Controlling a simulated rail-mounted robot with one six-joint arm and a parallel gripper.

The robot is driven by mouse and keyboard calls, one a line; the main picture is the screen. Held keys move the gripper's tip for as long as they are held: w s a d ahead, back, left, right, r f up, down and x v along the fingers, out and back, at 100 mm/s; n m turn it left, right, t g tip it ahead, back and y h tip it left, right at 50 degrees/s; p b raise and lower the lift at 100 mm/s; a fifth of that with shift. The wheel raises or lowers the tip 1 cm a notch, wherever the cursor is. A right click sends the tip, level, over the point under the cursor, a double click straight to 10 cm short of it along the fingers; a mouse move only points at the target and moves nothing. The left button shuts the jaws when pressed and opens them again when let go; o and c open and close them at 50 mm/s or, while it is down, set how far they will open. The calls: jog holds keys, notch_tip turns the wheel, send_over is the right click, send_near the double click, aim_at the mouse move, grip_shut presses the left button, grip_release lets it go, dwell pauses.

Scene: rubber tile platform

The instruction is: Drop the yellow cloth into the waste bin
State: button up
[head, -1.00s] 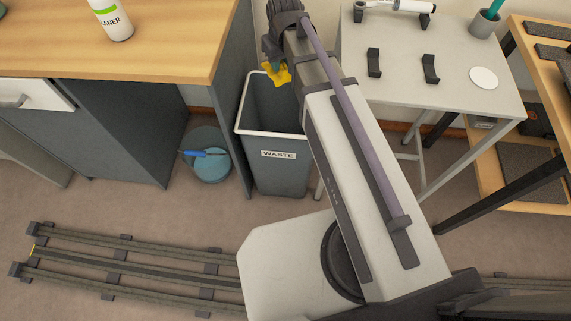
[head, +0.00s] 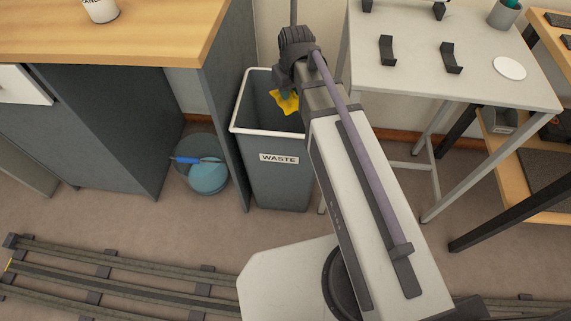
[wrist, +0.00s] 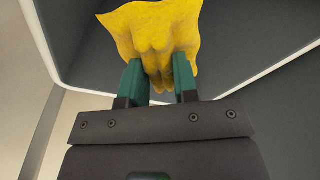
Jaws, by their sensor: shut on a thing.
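The yellow cloth (head: 287,103) hangs bunched from my gripper (head: 287,93) in the head view. The wrist view shows the cloth (wrist: 150,30) pinched between the two green fingers of my gripper (wrist: 158,80). The grey waste bin (head: 278,185) with a white rim and a "WASTE" label stands on the floor. In the head view the cloth appears within the bin's opening. The wrist view shows the bin's white rim (wrist: 272,75) around the cloth, with the dark inside behind it. The exact height of the cloth against the rim is hard to tell.
A wooden-topped counter (head: 130,40) stands left of the bin, its side panel close by. A blue bucket (head: 205,170) with a blue-handled tool sits on the floor. A light table (head: 440,85) with dark brackets and a white disc stands right.

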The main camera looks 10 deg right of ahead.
jog(key=o, duration=1.1)
jog(key=shift+r, duration=0.1)
jog(key=r+p, duration=0.3)
jog(key=s+r+p, duration=0.1)
jog(key=r+p, duration=0.6)
jog(key=p, duration=0.1)
jog(key=shift+s+d+r, duration=0.15)
jog(key=shift+d+r, duration=0.05)
jog(key=shift+r, duration=0.15)
